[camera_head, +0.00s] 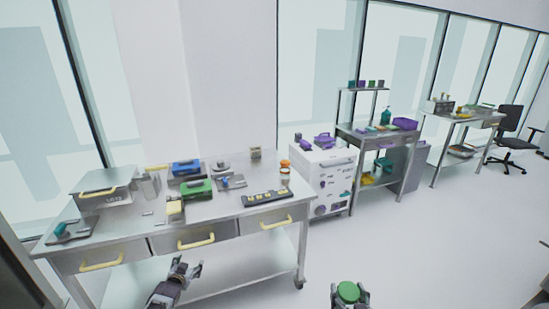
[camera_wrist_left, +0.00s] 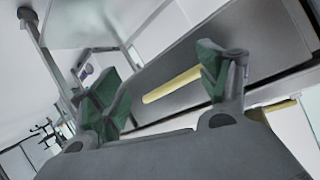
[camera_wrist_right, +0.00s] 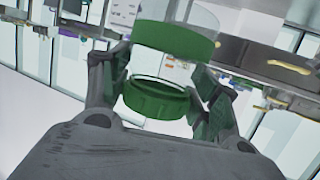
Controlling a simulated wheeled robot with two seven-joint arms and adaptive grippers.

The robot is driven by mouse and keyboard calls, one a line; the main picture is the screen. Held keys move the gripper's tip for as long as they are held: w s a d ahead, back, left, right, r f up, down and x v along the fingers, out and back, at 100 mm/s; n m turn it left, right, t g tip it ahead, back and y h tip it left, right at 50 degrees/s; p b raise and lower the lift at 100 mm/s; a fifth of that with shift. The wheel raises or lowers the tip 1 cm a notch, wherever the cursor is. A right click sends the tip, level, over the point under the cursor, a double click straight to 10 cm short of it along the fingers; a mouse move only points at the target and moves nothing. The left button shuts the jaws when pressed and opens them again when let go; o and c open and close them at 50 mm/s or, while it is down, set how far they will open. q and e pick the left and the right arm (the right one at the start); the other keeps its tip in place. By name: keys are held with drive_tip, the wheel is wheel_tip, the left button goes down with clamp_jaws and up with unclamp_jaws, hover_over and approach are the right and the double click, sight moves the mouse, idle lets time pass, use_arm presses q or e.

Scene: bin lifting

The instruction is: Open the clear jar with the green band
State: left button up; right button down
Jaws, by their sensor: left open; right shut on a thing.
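The clear jar (camera_wrist_right: 178,10) with the green band (camera_wrist_right: 174,40) is in my right gripper (camera_wrist_right: 162,95). In the right wrist view a green lid (camera_wrist_right: 158,103) sits between my fingers, in line with the band. I cannot tell whether the lid is seated on the jar. In the head view the lid's round green top (camera_head: 348,291) shows at the bottom edge between the fingers of my right gripper (camera_head: 350,296), and the jar's body is hidden. My left gripper (camera_head: 187,268) is open and empty in front of the bench drawers, and it shows in the left wrist view (camera_wrist_left: 165,95).
A steel bench (camera_head: 240,212) with yellow-handled drawers stands ahead, carrying green and blue boxes and a control strip. A white cart (camera_head: 328,180) and a shelf table (camera_head: 378,140) stand to its right. The floor (camera_head: 440,230) at the right is clear.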

use_arm(q)
drive_tip(key=s+d+f+g, duration=0.2)
drive_tip(key=s+f+g, duration=0.1)
drive_tip(key=s+f, duration=1.1)
drive_tip(key=s+d+f+g, duration=0.3)
drive_tip(key=s+f, duration=1.1)
drive_tip(key=s+d+f+g, duration=0.1)
drive_tip(key=s+f, duration=0.3)
drive_tip(key=s, duration=0.8)
drive_tip(key=s+d+f+g, duration=0.2)
drive_tip(key=s+f+g, duration=0.1)
drive_tip(key=s, duration=1)
drive_tip(key=s+d+f+g, duration=0.1)
drive_tip(key=s+f, duration=0.4)
drive_tip(key=s, duration=0.7)
drive_tip(key=shift+s+d+f+g+h, duration=0.25)
drive_tip(key=shift+d+g+h, duration=0.15)
drive_tip(key=shift+d, duration=0.1)
